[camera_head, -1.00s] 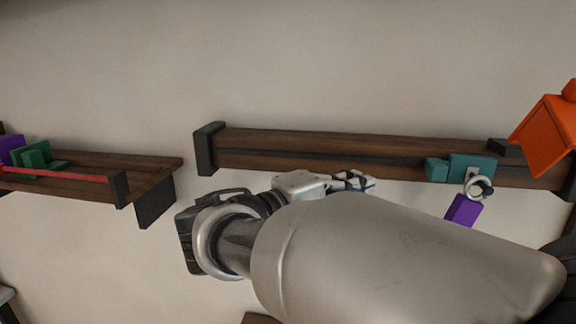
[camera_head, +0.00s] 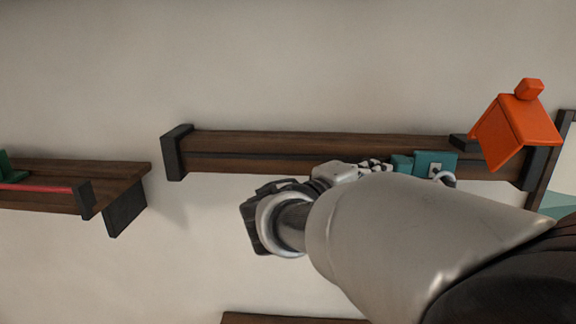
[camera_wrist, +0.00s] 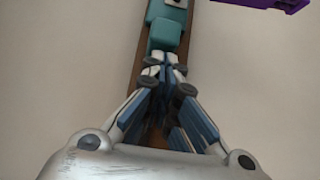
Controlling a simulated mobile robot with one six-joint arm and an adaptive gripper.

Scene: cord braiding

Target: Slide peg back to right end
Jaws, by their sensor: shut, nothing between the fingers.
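The teal peg (camera_head: 434,162) is a block with a smaller teal block on its left, sitting on the dark wooden rail (camera_head: 290,143) toward its right end. A grey ring hangs at its front, partly hidden by my arm. My gripper (camera_head: 382,166) is shut and empty, its fingertips close to the peg's left side. In the wrist view the shut fingers (camera_wrist: 168,66) point at the small teal block (camera_wrist: 165,34); I cannot tell whether they touch it. The lower front of the peg is hidden by my arm in the head view.
Black end blocks (camera_head: 176,152) cap the rail. An orange house-shaped block (camera_head: 515,130) is at the right end, before a dark stop. A purple piece (camera_wrist: 262,3) shows in the wrist view. Another shelf with a red cord (camera_head: 40,188) is at left.

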